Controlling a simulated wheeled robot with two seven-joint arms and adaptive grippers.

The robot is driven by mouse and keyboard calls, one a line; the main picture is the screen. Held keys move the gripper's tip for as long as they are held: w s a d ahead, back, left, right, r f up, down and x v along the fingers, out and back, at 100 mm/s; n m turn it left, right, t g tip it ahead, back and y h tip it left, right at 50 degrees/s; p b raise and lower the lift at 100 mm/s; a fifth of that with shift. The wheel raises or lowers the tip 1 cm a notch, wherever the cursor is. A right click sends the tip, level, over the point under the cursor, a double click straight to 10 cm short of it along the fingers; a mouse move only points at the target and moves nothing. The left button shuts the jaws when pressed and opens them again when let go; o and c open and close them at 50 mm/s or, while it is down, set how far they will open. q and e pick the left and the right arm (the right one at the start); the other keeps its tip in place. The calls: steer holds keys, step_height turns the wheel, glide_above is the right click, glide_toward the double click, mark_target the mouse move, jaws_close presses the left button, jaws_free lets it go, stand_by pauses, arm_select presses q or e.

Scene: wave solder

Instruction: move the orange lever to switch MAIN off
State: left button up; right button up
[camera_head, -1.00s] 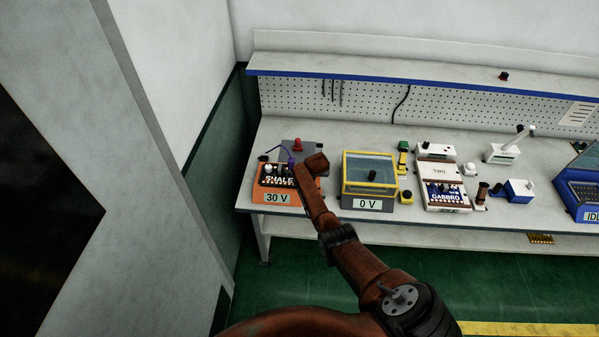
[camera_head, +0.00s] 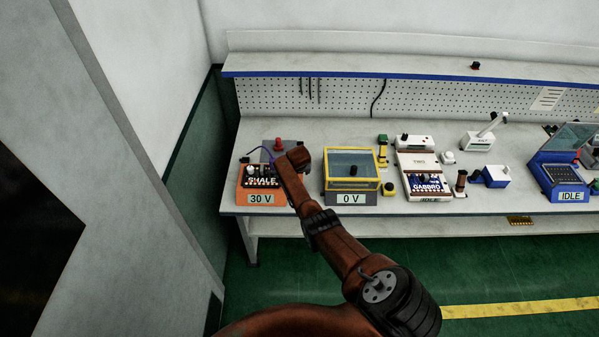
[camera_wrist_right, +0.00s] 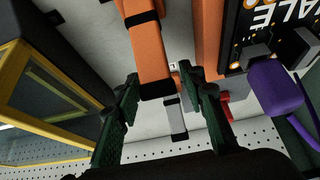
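In the right wrist view an orange bar with black bands (camera_wrist_right: 150,55), apparently the orange lever, reaches down from the top edge. Its lower end shows between the two green fingers of my open right gripper (camera_wrist_right: 165,108). I cannot tell whether they touch it. A smaller grey bar with a black end (camera_wrist_right: 174,112) shows just below it. No MAIN label is readable. In the head view my right arm covers the lever and gripper, beside the orange SHALE unit (camera_head: 262,199) reading 30 V. My left gripper is not in view.
A yellow-framed clear box (camera_head: 352,161) reading 0 V stands right of my arm; its yellow frame shows in the wrist view (camera_wrist_right: 45,121). A purple part (camera_wrist_right: 277,85) is close on the right there. The white GABBRO unit (camera_head: 424,165) and blue IDLE unit (camera_head: 567,195) stand farther right.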

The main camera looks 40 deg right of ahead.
steer(key=v, duration=1.2)
stand_by(0.3)
stand_by(0.4)
